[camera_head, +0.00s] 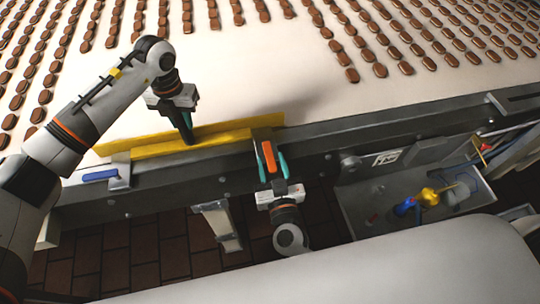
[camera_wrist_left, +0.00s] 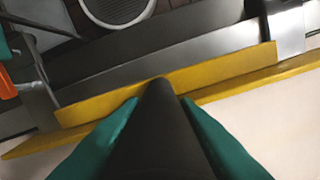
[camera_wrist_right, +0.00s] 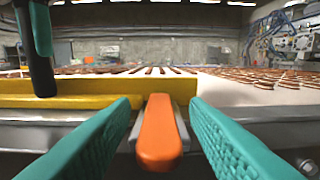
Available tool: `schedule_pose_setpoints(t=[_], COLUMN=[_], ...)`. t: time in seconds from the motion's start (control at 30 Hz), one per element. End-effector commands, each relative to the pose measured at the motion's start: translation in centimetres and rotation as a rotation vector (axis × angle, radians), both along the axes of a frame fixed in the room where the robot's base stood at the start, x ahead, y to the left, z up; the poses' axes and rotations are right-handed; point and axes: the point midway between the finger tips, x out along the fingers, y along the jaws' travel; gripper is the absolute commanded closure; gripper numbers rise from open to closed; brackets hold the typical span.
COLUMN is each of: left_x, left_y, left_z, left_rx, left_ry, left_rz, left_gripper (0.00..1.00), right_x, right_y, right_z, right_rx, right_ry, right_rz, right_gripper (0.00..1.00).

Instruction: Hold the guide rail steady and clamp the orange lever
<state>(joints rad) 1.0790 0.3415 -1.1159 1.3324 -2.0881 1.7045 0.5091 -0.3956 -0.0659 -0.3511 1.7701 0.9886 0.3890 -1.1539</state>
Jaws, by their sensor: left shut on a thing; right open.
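The yellow guide rail (camera_head: 215,137) lies along the near edge of the white conveyor. It also shows in the left wrist view (camera_wrist_left: 225,70) and the right wrist view (camera_wrist_right: 80,95). My left gripper (camera_head: 187,138) is shut on the black post (camera_wrist_left: 158,125) that stands at the rail. The orange lever (camera_head: 268,156) sits upright on a bracket at the rail's right end. In the right wrist view the orange lever (camera_wrist_right: 160,135) is between the teal fingers. My right gripper (camera_head: 271,168) is open around it, with a gap on each side.
A blue lever (camera_head: 100,175) sits on a bracket at the rail's left end. Rows of brown cream sandwiches (camera_head: 430,40) lie on the conveyor (camera_head: 250,75) beyond the rail. A grey tray (camera_head: 355,213) holding a yellow and blue tool (camera_head: 427,197) is at the right.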

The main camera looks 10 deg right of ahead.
Motion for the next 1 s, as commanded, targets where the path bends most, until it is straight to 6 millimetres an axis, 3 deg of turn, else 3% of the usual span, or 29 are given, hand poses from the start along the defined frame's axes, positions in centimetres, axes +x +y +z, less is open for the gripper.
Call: schedule_pose_setpoints(t=[0.2, 0.5, 0.53, 0.77, 1.0], left_x=[0.0, 0.0, 0.0, 0.0, 0.0], left_y=[0.0, 0.0, 0.0, 0.0, 0.0], left_z=[0.0, 0.0, 0.0, 0.0, 0.0], left_rx=[0.000, 0.000, 0.000, 0.000, 0.000], left_ry=[0.000, 0.000, 0.000, 0.000, 0.000], left_rz=[0.000, 0.000, 0.000, 0.000, 0.001], left_gripper=[1.00, 1.00, 1.00, 1.00, 1.00], right_x=[2.1, 2.3, 2.3, 2.3, 2.3], right_y=[0.0, 0.0, 0.0, 0.0, 0.0], right_z=[0.0, -0.1, -0.1, -0.1, 0.0], right_rx=[0.001, 0.000, 0.000, 0.000, -0.001], right_ry=[0.001, 0.002, 0.001, 0.001, 0.001], right_rz=[0.001, 0.001, 0.001, 0.001, 0.003], right_gripper=[0.58, 0.58, 0.60, 0.97, 1.00])
